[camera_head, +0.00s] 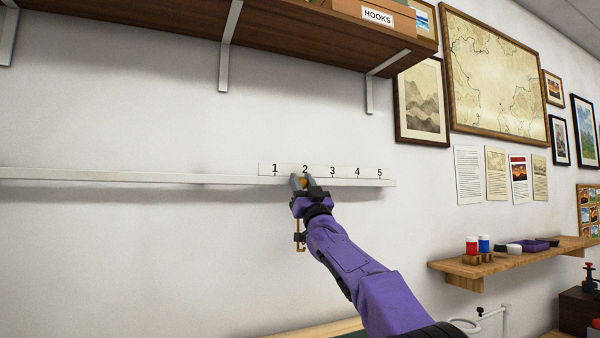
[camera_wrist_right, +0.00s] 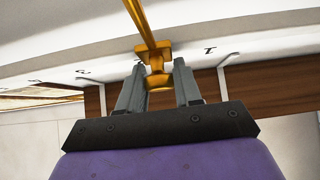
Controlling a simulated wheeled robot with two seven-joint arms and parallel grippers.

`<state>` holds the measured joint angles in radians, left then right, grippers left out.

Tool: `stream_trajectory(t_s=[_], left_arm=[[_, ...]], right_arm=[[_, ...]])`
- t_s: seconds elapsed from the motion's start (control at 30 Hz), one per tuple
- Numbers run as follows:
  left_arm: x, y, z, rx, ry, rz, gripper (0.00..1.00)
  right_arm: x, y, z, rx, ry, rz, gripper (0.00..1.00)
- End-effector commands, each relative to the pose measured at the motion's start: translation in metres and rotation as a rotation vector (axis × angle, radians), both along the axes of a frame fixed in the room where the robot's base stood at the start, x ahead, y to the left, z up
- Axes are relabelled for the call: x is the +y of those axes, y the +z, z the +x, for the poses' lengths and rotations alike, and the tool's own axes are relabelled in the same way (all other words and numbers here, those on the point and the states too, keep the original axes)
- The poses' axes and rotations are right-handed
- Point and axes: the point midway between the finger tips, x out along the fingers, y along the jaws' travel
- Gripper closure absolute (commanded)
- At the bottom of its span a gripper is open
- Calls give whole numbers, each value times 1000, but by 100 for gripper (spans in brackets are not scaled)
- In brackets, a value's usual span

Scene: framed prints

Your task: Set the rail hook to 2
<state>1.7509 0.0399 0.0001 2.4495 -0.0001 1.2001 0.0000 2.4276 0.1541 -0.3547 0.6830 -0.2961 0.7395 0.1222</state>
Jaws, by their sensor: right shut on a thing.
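The white rail (camera_head: 140,177) runs along the wall, with a number strip (camera_head: 319,171) reading 1 to 5 near its right end. The brass rail hook (camera_head: 301,240) hangs below the rail, partly hidden behind my right gripper. My right gripper (camera_head: 301,181) is at the rail just below and slightly left of the 2. In the right wrist view the gripper (camera_wrist_right: 160,80) is shut on the hook's brass knob, and the hook's slider and rod (camera_wrist_right: 148,28) show beyond it. Between the 1 and the 2 is where the hook appears in that tilted view. My left gripper is out of view.
A wooden shelf (camera_head: 170,30) on white brackets overhangs the rail, carrying a box labelled HOOKS (camera_head: 370,22). Framed prints and a large map (camera_head: 495,70) hang at right. A small ledge (camera_head: 510,258) with jars is lower right. The wall left of my arm is clear.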

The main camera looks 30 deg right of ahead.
Motion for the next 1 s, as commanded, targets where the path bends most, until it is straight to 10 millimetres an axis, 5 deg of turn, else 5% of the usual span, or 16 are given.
stream_trajectory(t_s=[0.2, 0.5, 0.53, 0.6, 0.87, 1.0], left_arm=[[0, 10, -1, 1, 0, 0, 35], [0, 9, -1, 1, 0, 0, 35], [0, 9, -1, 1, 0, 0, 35], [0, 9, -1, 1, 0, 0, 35], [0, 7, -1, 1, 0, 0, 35], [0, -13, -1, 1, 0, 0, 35]], right_arm=[[-24, 3, -4, -6, 8, 3, 100], [-25, 1, -4, -5, 8, 0, 100], [-25, 1, -4, -5, 7, 1, 60], [-25, 1, -5, -5, 6, 1, 46], [-26, -1, -5, -4, 4, 1, 46], [-24, -15, -14, -4, 5, 1, 46]])
